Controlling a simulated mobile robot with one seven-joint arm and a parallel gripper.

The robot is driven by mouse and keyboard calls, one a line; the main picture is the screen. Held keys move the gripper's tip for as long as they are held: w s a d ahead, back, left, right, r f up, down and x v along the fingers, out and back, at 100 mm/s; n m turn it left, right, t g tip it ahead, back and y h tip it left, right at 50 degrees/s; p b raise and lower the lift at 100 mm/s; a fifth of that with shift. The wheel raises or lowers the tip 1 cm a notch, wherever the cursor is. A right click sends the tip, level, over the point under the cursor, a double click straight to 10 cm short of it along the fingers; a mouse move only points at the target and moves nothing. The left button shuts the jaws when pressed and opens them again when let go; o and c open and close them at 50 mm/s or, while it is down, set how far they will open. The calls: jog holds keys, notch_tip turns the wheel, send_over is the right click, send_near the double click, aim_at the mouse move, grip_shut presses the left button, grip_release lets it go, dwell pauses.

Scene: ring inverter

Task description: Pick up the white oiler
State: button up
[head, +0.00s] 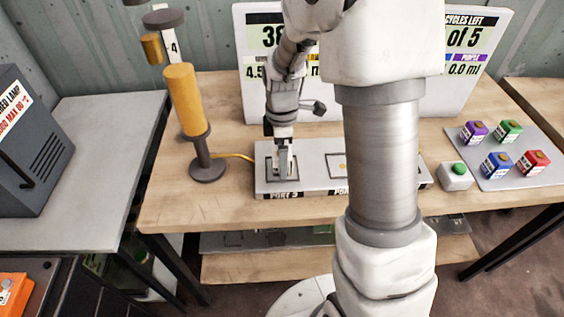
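I cannot make out a white oiler for certain. My gripper (283,171) points down over the left pad of a pale grey port block (310,176), at the part labelled PORT 3. Pale grey-white shapes show at its fingertips. I cannot tell whether they are only the fingers or also a small white thing between them. Four-sided small containers in purple (473,132), green (509,131), blue (497,165) and red (533,162) stand on a light tray (490,183) at the right. My arm hides the middle of the block.
A yellow cylinder on a dark stand (186,100) is left of the block, with a yellow cable. A green-button box (456,176) is beside the tray. A display board (474,60) stands behind. A dark lamp box (30,150) is far left. The wooden table's (175,205) front left is clear.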

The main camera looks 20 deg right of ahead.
jog(key=shift+f, duration=0.35)
jog(key=c, duration=1.5)
jog(key=shift+r, duration=0.1)
jog(key=shift+c, duration=0.2)
